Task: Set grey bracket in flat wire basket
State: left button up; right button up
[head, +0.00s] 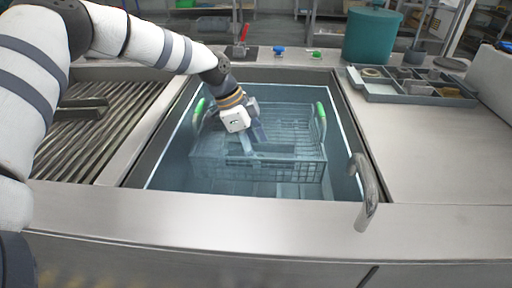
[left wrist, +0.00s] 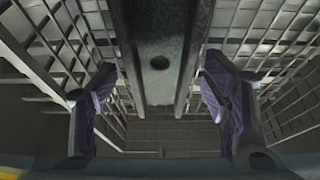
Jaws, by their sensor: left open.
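The wire basket (head: 205,165) with two green handles sits in the tank, inside the water-filled basin. My left gripper (head: 254,140) reaches down into the basket from the upper left. In the left wrist view my left gripper (left wrist: 158,110) is open, with one dark finger on each side. The grey bracket (left wrist: 160,35), a long bar with a round hole, lies between and beyond the fingers, with a visible gap on both sides. Mesh walls flank it. In the head view the bracket is hard to tell apart from the fingers and wires. My right gripper is not in view.
A slatted rack (head: 130,100) with a dark piece (head: 82,108) on it lies left of the tank. A curved metal handle (head: 366,190) stands at the tank's right edge. A sorting tray (head: 400,97) and teal container (head: 372,38) stand behind right.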

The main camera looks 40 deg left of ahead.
pick_arm(q)
jog(key=p+v, duration=0.2)
jog(key=v, duration=1)
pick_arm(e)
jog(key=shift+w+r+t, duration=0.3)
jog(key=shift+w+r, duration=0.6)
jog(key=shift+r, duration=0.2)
